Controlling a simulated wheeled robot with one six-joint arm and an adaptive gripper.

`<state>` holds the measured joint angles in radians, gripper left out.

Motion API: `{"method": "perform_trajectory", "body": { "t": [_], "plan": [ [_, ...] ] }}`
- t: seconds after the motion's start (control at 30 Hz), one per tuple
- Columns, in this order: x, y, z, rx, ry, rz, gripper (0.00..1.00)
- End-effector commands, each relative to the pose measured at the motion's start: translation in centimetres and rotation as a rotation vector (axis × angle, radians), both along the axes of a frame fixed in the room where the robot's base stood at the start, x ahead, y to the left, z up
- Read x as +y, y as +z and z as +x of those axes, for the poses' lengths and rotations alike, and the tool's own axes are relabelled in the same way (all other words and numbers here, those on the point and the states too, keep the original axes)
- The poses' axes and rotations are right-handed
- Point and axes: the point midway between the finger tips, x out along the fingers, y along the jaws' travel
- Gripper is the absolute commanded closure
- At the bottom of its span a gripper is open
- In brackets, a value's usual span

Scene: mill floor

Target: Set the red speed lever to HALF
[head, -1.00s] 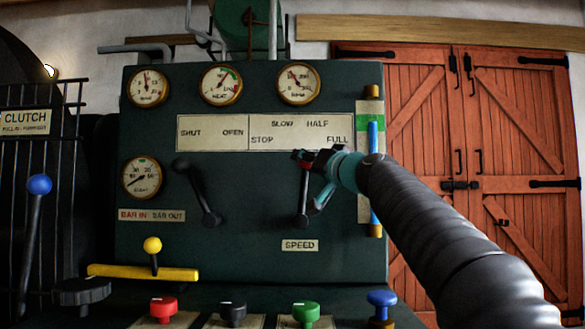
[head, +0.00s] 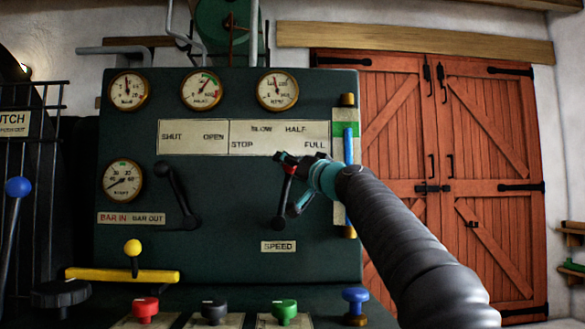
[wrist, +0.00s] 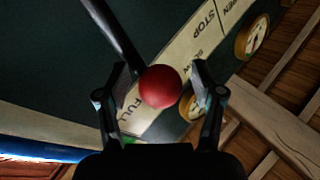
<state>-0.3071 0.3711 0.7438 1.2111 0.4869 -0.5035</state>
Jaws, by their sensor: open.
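The red speed lever (head: 283,203) rises from its pivot above the SPEED label (head: 278,246) and leans a little right of upright, roughly toward the HALF mark (head: 295,129). Its top is partly hidden by my gripper (head: 291,182) in the head view; a bit of red shows there. In the wrist view the round red knob (wrist: 159,87) sits between the two spread fingers of my gripper (wrist: 159,75), with gaps visible at its sides. The dark lever shaft (wrist: 112,32) runs to the upper left. The scale plate (head: 187,144) also carries SLOW, STOP and FULL.
A second black lever (head: 178,195) stands to the left under SHUT and OPEN. A vertical blue gauge (head: 348,146) is close to the right of my gripper. Coloured knobs, such as the green one (head: 284,309), line the front ledge. Red doors (head: 450,180) stand at right.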

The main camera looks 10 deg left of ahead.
Motion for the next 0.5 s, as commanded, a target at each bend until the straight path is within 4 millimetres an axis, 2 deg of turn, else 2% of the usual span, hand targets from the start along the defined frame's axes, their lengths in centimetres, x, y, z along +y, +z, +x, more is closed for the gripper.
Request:
{"method": "perform_trajectory", "body": {
  "t": [0.23,0.5],
  "plan": [
    [-0.9,-0.2,-0.7,0.001,-0.001,-0.002,0.33],
    [-3.1,-1.0,-3.0,0.002,-0.004,0.000,0.33]
  ]
}}
